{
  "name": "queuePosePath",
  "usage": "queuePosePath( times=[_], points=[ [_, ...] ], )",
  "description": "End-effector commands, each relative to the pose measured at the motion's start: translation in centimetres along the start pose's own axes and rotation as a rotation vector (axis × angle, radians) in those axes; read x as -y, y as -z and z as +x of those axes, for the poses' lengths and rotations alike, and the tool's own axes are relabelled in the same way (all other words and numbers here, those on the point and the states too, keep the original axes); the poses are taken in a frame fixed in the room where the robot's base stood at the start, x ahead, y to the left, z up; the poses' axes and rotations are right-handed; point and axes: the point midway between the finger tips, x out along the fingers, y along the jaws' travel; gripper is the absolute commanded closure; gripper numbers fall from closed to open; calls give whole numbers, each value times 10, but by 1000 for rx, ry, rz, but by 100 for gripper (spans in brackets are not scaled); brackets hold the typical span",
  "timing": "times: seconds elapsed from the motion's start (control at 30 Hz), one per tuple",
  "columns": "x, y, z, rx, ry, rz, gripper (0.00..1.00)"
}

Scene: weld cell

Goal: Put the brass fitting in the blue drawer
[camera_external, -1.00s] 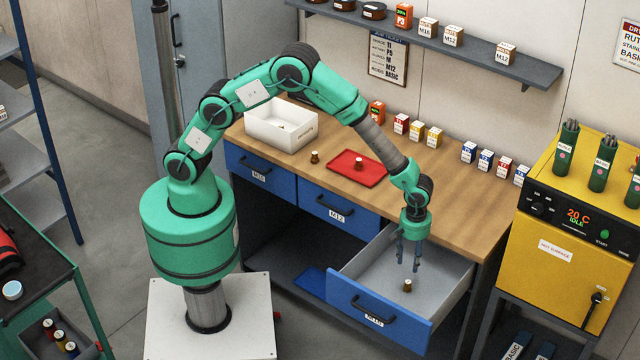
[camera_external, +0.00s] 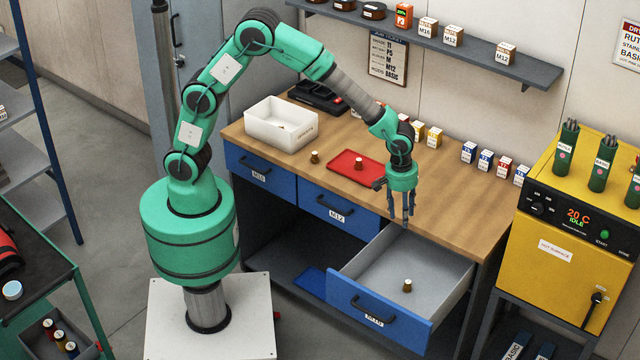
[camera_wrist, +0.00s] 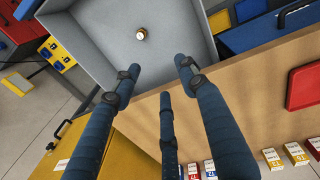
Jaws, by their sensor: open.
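A small brass fitting (camera_external: 407,285) stands on the floor of the open blue drawer (camera_external: 340,290), towards its front. In the wrist view the fitting (camera_wrist: 141,33) shows a pale top inside the grey drawer tray (camera_wrist: 90,30). My gripper (camera_external: 402,222) is above the back part of the open drawer, near the bench edge, pointing down. Its fingers (camera_wrist: 160,95) are spread and empty, apart from the fitting. Another brass fitting (camera_external: 359,163) stands on the red tray (camera_external: 345,172), and one more (camera_external: 314,157) stands on the bench beside the white bin.
The white bin (camera_external: 262,130) is on the bench's left. Several small boxes (camera_external: 486,160) line the back of the bench. A yellow oven (camera_external: 550,270) stands to the right of the open drawer. Two closed blue drawers (camera_external: 340,212) are to its left. The bench's right front is clear.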

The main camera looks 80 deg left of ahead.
Motion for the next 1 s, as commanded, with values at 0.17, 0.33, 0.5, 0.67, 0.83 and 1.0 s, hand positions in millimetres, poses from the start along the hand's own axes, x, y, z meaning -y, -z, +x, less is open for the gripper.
queuePosePath(
  times=[0.17,0.33,0.5,0.67,0.83,1.0],
  points=[
    [31,18,-60,-16,-40,99,57],
    [65,30,-110,-36,-72,199,57],
    [103,38,-154,-62,-101,299,57],
    [142,43,-190,-90,-125,392,57],
    [184,46,-224,-126,-149,491,57],
    [228,44,-249,-165,-165,589,57]
  ],
)
